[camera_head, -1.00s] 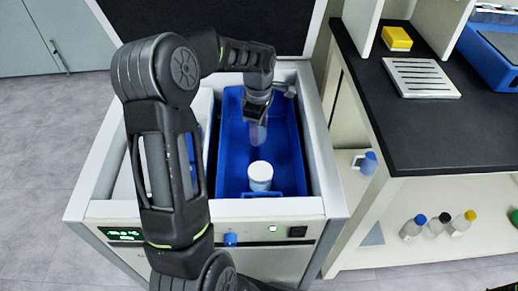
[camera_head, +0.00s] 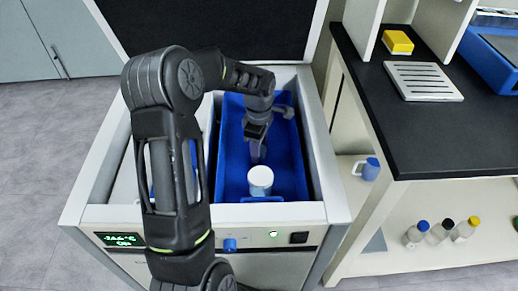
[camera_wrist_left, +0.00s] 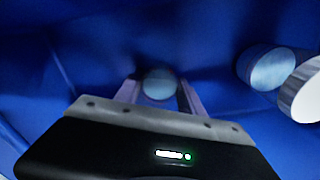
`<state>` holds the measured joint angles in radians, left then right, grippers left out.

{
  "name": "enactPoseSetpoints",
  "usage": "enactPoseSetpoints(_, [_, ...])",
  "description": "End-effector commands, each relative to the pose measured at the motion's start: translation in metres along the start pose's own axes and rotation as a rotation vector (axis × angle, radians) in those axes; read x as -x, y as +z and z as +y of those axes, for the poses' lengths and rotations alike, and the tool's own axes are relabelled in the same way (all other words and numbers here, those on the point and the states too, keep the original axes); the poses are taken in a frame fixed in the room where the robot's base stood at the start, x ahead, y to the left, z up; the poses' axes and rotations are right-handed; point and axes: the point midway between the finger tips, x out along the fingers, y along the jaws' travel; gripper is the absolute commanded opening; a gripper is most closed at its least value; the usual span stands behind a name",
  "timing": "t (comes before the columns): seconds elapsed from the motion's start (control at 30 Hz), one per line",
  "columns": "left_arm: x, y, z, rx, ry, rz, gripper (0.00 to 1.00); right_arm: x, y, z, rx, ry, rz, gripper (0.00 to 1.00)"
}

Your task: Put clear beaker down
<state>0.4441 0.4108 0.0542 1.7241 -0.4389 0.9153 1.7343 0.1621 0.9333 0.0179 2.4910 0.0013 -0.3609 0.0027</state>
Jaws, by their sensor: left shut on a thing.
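My left gripper (camera_head: 258,151) reaches down into the blue bin (camera_head: 228,160) of the freeze dryer. In the left wrist view, its two fingers (camera_wrist_left: 159,92) are shut on a round, clear beaker (camera_wrist_left: 158,82), which looks bluish against the bin. The beaker is mostly hidden by the gripper in the head view, and whether it touches the bin floor cannot be told. A white-topped container (camera_head: 260,175) stands in the bin, just in front of the gripper. My right gripper is not in view.
The bin's walls and the dryer's white rim (camera_head: 330,170) surround the gripper closely. In the left wrist view, a bluish cylinder (camera_wrist_left: 272,70) and a paler one (camera_wrist_left: 304,90) lie to the right. A black-topped bench (camera_head: 430,130) stands right of the dryer.

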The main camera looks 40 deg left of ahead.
Motion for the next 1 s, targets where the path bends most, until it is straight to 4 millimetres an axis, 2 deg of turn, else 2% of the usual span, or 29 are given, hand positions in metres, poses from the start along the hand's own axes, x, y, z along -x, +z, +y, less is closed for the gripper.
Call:
enactPoseSetpoints(0.2, [-0.003,0.0,0.0,-0.001,0.0,0.0,0.02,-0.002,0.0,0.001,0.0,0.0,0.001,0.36])
enactPoseSetpoints(0.23, [-0.003,0.0,0.0,0.0,0.0,0.0,0.47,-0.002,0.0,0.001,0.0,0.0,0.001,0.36])
enactPoseSetpoints(0.5, [-0.002,0.0,0.0,0.0,0.0,0.0,0.68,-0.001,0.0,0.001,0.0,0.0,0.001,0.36])
enactPoseSetpoints(0.77, [-0.001,0.0,0.0,0.0,0.0,0.0,0.68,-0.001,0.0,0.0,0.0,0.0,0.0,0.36])
enactPoseSetpoints(0.87, [0.004,0.0,0.0,0.0,0.001,0.0,0.68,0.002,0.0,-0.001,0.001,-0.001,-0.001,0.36])
enactPoseSetpoints(1.0, [0.021,0.0,0.001,0.0,0.004,0.0,0.68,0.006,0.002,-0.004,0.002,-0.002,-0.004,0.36])
